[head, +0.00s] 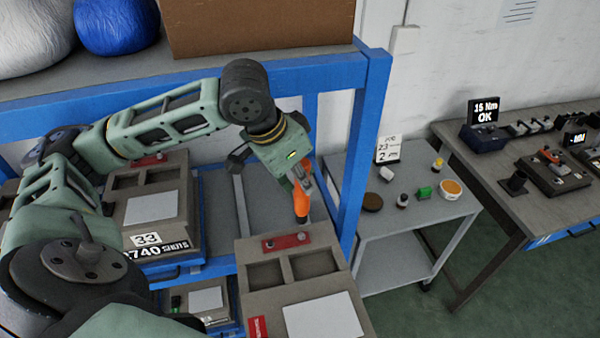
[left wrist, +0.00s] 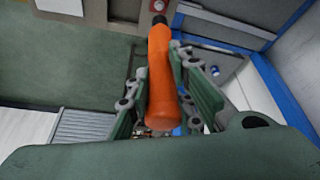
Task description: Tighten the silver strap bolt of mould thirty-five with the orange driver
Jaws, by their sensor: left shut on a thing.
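My left gripper (head: 302,178) is shut on the orange driver (head: 301,205). The driver points down, just above the back edge of the front grey-brown mould (head: 285,290). A red strap plate (head: 286,242) with small silver bolts lies on that mould's back edge. The driver's tip appears close over the plate's right end; I cannot tell whether it touches a bolt. This mould's number is not readable. In the left wrist view the driver (left wrist: 161,80) runs up between the fingers, its dark tip near the red piece (left wrist: 157,5). My right gripper is not in view.
A mould marked 33 (head: 165,225) sits on the blue rack at left. A blue rack post (head: 362,150) stands right of my left gripper. A grey cart (head: 440,207) with small items stands beyond it. A bench display (head: 487,111) reads "15 Nm OK".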

